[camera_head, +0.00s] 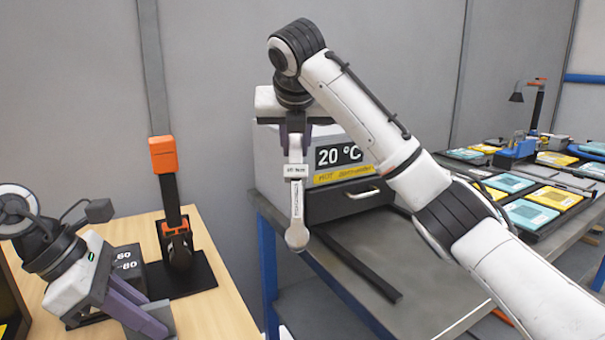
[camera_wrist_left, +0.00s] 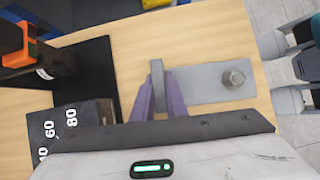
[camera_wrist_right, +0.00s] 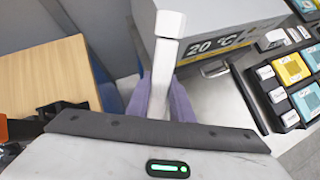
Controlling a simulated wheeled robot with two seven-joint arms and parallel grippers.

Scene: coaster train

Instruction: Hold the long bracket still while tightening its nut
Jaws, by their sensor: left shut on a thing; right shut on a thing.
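The long bracket (camera_wrist_left: 205,84) is a grey metal plate with an upright flange, on the wooden bench in the left wrist view. Its nut (camera_wrist_left: 234,78) sits on the plate, right of the flange. In the head view, only part of the bracket (camera_head: 161,315) shows at the bottom. My left gripper (camera_head: 148,318) is shut on the flange, its purple fingers on both sides. My right gripper (camera_head: 296,135) is shut on a pale wrench (camera_head: 297,205) that hangs downward in the head view, in front of the grey cabinet and well away from the nut.
A dark block (camera_head: 127,262) marked 60 and 80 and a black-and-orange stand (camera_head: 168,190) are beside my left gripper on the wooden bench (camera_head: 215,315). A cabinet (camera_head: 270,160) marked 20 °C stands on the metal table (camera_head: 425,300). Colourful trays (camera_head: 508,182) lie at right.

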